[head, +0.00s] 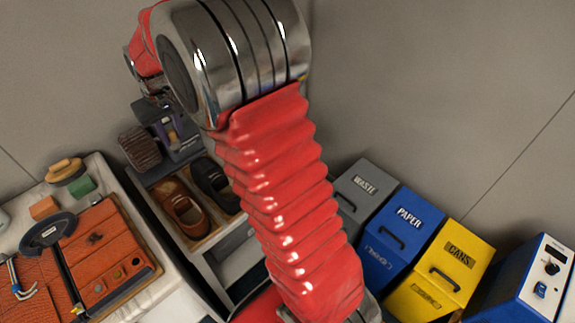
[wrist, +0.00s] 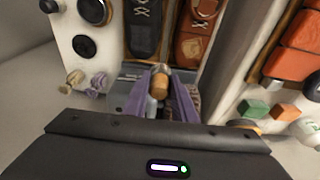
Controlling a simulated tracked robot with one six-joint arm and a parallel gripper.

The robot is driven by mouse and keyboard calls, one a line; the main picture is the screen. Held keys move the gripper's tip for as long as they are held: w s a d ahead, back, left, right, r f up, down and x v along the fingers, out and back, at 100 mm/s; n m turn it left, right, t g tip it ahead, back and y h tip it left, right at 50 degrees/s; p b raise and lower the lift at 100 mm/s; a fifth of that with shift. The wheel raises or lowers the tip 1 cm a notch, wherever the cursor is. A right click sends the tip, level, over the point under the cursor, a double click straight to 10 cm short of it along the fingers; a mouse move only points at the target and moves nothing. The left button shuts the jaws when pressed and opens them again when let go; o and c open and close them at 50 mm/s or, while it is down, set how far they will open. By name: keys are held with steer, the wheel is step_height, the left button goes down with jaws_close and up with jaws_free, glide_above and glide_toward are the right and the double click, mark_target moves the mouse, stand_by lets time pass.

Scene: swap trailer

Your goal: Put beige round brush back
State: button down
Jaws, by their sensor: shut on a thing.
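My gripper (wrist: 160,74) has purple fingers and is shut on a tan, round-ended piece (wrist: 160,87), which looks like the handle of the beige round brush. Its bristles are hidden in the wrist view. In the head view my gripper (head: 172,130) is partly behind my arm, over a grey holder (head: 183,150) behind the shoes; the held brush cannot be made out clearly there. Whether the brush touches the holder, I cannot tell.
A dark bristled piece (head: 140,148) is close left of the gripper. A brown shoe (head: 180,207) and a black shoe (head: 215,183) sit in a wooden tray in front. A wooden brush (head: 65,170) and a green block (head: 82,186) lie on the left bench.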

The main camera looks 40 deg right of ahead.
steer(key=s+d+f, duration=0.2)
steer(key=s+d, duration=0.3)
steer(key=d, duration=0.4)
steer(key=s+d+f+n, duration=0.1)
steer(key=s+d+f, duration=0.2)
steer(key=d, duration=0.7)
steer(key=s+d+f+n, duration=0.1)
steer(key=s+d+f, duration=0.2)
steer(key=s+d, duration=0.4)
steer(key=d, duration=0.2)
steer(key=shift+s+d, duration=0.3)
steer(key=shift+d, duration=0.1)
steer(key=shift+f, duration=0.15)
steer(key=shift+f, duration=3.05)
steer(key=shift+f, duration=1.85)
steer(key=shift+f, duration=0.15)
